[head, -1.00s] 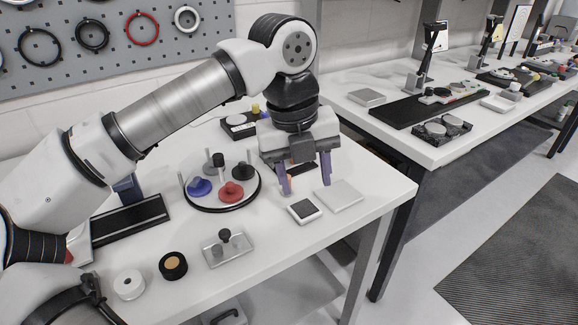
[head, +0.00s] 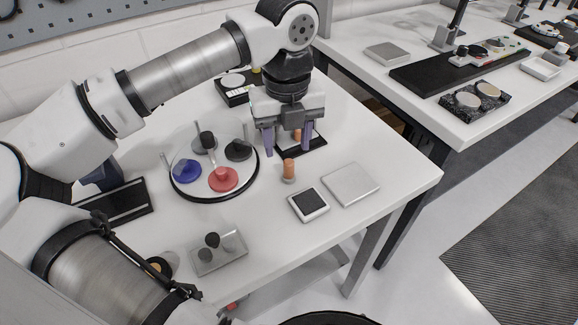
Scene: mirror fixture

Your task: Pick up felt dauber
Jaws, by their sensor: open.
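A small upright cylinder (head: 289,169) with an orange-brown body and a paler base stands on the white table; it looks like the felt dauber. My gripper (head: 288,152) is open, its two purple-grey fingers pointing down. In the picture the fingertips are just above and behind the cylinder, with no visible contact. A second orange-brown patch (head: 297,134) shows between the fingers, in front of a black-edged plate (head: 316,142); I cannot tell whether it is a separate object or a reflection. My gripper partly hides that plate.
Left of my gripper is a round black-rimmed tray (head: 205,199) with blue, red and dark knobbed pieces. A small white-framed dark pad (head: 309,204) and a pale flat plate (head: 351,184) lie right of the cylinder. A metal plate with dark knobs (head: 218,252) lies near the front.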

